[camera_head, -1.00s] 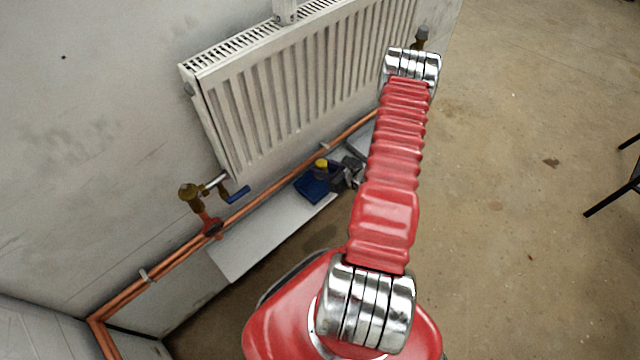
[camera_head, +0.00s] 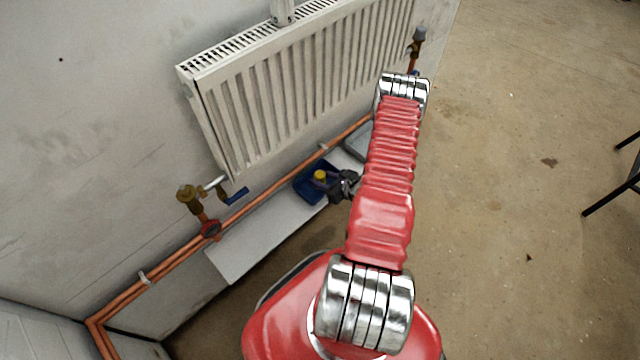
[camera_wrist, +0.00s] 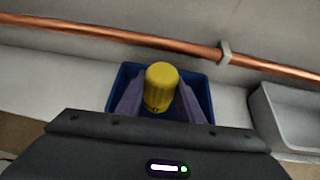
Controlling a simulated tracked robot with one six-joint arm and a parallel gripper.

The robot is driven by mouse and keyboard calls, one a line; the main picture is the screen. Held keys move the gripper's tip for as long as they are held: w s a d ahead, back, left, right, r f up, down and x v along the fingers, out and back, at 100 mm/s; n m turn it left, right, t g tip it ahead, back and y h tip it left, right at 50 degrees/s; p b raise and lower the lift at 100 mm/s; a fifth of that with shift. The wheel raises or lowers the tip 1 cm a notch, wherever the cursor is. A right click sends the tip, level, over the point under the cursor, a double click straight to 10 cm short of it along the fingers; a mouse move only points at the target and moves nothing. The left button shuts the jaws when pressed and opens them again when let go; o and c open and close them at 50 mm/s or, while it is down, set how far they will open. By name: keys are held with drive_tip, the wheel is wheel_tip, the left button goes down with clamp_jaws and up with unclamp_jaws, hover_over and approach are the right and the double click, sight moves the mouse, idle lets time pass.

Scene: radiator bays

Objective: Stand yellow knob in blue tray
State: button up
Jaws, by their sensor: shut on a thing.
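The yellow knob (camera_wrist: 161,86) stands upright between the two fingers of my gripper (camera_wrist: 158,100) in the wrist view. It also shows as a small yellow spot in the head view (camera_head: 320,175). My gripper (camera_head: 326,181) is shut on the knob. The blue tray (camera_wrist: 205,97) lies behind and around the knob and fingers in the wrist view, and it shows on the white ledge in the head view (camera_head: 307,190). The knob's base is partly hidden, so I cannot tell whether it touches the tray floor.
A grey tray (camera_wrist: 285,118) sits right of the blue tray. Copper pipes (camera_head: 262,197) run along the wall above the white ledge (camera_head: 245,245). The ledge left of the tray is clear.

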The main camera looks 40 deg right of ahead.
drive_tip(key=shift+f, duration=1.7)
drive_tip(key=o, duration=1.2)
drive_tip(key=shift+f, duration=0.1)
drive_tip(key=v, duration=1.2)
